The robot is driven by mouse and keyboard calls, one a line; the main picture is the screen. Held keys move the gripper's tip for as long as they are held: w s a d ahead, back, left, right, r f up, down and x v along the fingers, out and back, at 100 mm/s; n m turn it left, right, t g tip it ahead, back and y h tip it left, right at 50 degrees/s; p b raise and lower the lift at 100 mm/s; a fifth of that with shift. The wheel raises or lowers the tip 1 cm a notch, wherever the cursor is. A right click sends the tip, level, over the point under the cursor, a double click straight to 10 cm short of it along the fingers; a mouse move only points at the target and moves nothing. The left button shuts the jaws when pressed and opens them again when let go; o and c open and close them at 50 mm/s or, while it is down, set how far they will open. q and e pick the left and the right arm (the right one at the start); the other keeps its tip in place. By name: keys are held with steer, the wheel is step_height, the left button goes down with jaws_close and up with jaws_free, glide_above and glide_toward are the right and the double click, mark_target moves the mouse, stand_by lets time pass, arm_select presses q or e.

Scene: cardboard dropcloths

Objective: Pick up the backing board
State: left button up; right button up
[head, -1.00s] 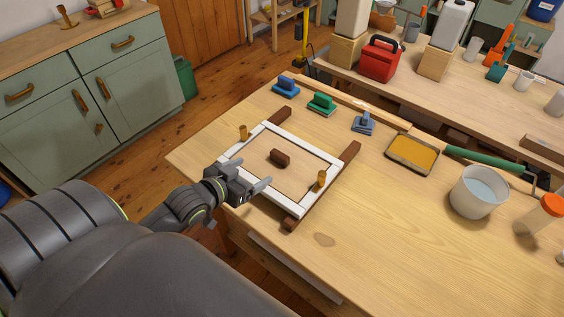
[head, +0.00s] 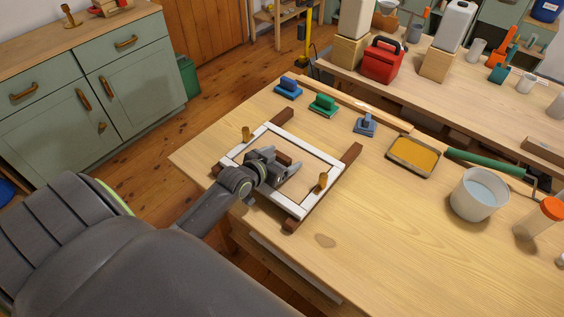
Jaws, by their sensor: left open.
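The backing board (head: 311,167) is a flat tan panel lying inside a white frame (head: 303,146) on the wooden workbench. Its dark brown handle in the middle is mostly hidden behind my left gripper (head: 289,168). The left gripper is open and is over the board, at the handle. I cannot tell whether the fingers are around the handle or only above it. My right gripper is not in view.
The frame rests on two dark brown bars (head: 351,153). Wooden knobs (head: 323,181) stand on its left and right sides. The bench front is clear.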

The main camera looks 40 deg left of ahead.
arm_select(q)
steer(key=shift+w, duration=0.2)
steer(key=c, duration=1.1)
